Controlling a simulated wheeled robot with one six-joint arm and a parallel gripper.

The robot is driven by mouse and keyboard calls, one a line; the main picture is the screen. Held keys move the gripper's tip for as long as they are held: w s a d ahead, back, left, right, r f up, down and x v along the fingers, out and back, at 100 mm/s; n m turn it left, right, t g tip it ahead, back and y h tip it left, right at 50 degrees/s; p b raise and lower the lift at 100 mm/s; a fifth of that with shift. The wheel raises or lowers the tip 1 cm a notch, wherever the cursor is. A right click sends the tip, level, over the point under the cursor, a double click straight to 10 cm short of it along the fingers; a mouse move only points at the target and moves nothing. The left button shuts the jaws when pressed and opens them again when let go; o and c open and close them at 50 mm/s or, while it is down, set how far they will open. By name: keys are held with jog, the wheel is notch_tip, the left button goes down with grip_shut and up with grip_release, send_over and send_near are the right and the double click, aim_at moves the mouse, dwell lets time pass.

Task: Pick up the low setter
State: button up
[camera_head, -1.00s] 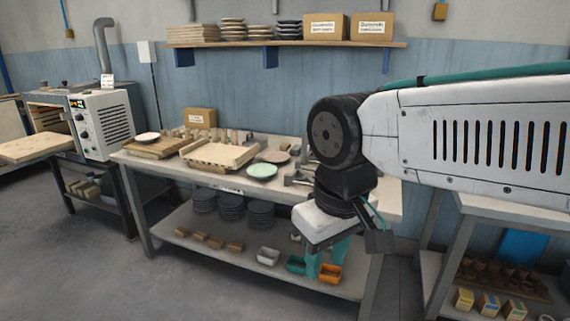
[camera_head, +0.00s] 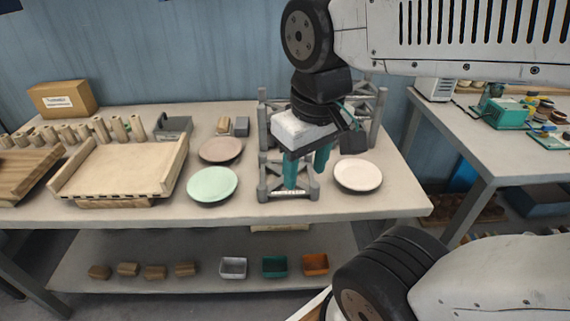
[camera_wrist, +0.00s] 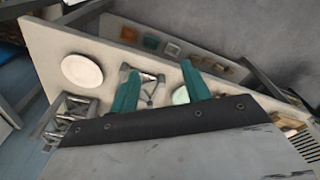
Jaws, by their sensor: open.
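The low setter, a small grey frame, stands on the table behind and below my gripper's fingers in the head view (camera_head: 263,190); the fingers hide part of it. In the wrist view the low setter (camera_wrist: 150,86) shows between the two teal fingers. My gripper (camera_head: 305,174) is open and empty, pointing down above the setter; it also shows in the wrist view (camera_wrist: 160,70). I cannot tell the exact gap between fingertips and setter. A taller grey frame (camera_head: 378,112) stands behind, partly hidden by my wrist; it also shows in the wrist view (camera_wrist: 68,118).
A green plate (camera_head: 212,184) and a brown plate (camera_head: 221,150) lie left of the low setter. A pale plate (camera_head: 358,175) lies close on its right. A wooden tray (camera_head: 120,168) is farther left. The table's (camera_head: 330,210) front strip is bare.

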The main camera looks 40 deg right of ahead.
jog(key=w+d+f, duration=0.4)
jog(key=w+f, duration=0.1)
jog(key=w, duration=0.1)
jog(key=w+d+f+n, duration=0.1)
jog(key=w+d+f, duration=0.4)
jog(key=w, duration=0.2)
jog(key=w+d+f+n+g, duration=0.1)
jog(key=w+d+f, duration=0.4)
jog(key=w+f, duration=0.1)
jog(key=shift+w, duration=0.35)
jog(key=shift+d+f, duration=0.15)
jog(key=shift+f, duration=0.15)
jog(key=f, duration=0.7)
jog(key=shift+w+a+f, duration=0.1)
jog(key=shift+a+f, duration=0.05)
jog(key=shift+a, duration=0.1)
grip_shut()
